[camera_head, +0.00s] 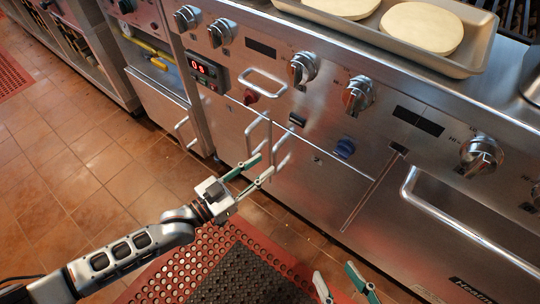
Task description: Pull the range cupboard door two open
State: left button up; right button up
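The steel range front has two cupboard doors side by side, each with a vertical bar handle near their meeting edge. The left handle (248,139) and the right handle (287,153) stand close together below the knobs. The doors look shut; I cannot tell which is door two. My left gripper (267,164) is open, its two fingers apart and pointing at the lower ends of the handles. Whether a finger touches a handle or has a bar between is unclear. My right gripper (334,268) is open and empty at the bottom edge, well away from the handles.
A tray (478,58) with pale round patties lies on top of the range. Control knobs (359,95) and a red display (203,68) line the front panel. A large horizontal handle (470,230) juts out at the right. A perforated red mat (188,270) covers the tiled floor below.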

aim_at(274, 157)
pick_arm(q)
jog(key=shift+b+x, duration=0.6)
jog(key=shift+x, duration=2.2)
grip_shut()
pick_arm(e)
jog(key=shift+s+a+f+m, duration=0.2)
jog(key=shift+a+m, duration=0.2)
jog(key=shift+a, duration=0.05)
jog(key=shift+s+a+f+m, duration=0.15)
jog(key=shift+a+m, duration=0.25)
jog(key=shift+a, duration=0.05)
